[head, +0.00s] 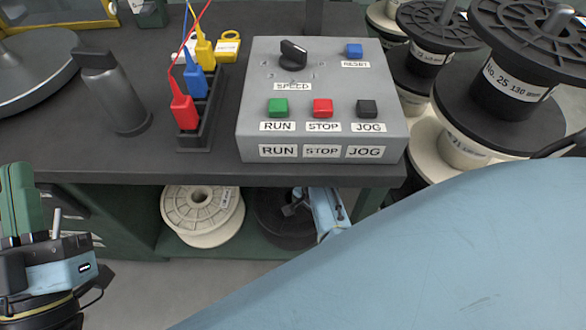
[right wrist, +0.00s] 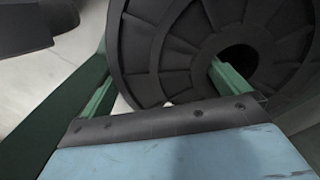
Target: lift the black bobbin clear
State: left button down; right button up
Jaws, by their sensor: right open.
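The black bobbin (head: 268,222) lies on the lower green shelf under the bench, beside a white spool. Its ribbed round flange (right wrist: 165,45) and dark centre hole fill much of the right wrist view. My right gripper (head: 297,203) is at the bobbin and hides part of it in the head view. In the right wrist view its green fingers (right wrist: 160,68) are apart. One fingertip is at the centre hole, the other outside the rim; I cannot tell whether either touches. My left gripper (head: 50,255) is at the lower left, away from the bobbin; its fingers are not clear.
The white spool (head: 202,212) stands left of the bobbin. The bench top (head: 100,160) overhangs the shelf and carries a control box (head: 320,110), a bottle (head: 112,95) and coloured plugs. Stacked spools (head: 500,90) stand at the right. My blue arm covers the lower right.

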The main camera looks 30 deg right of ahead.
jog(key=c, duration=1.6)
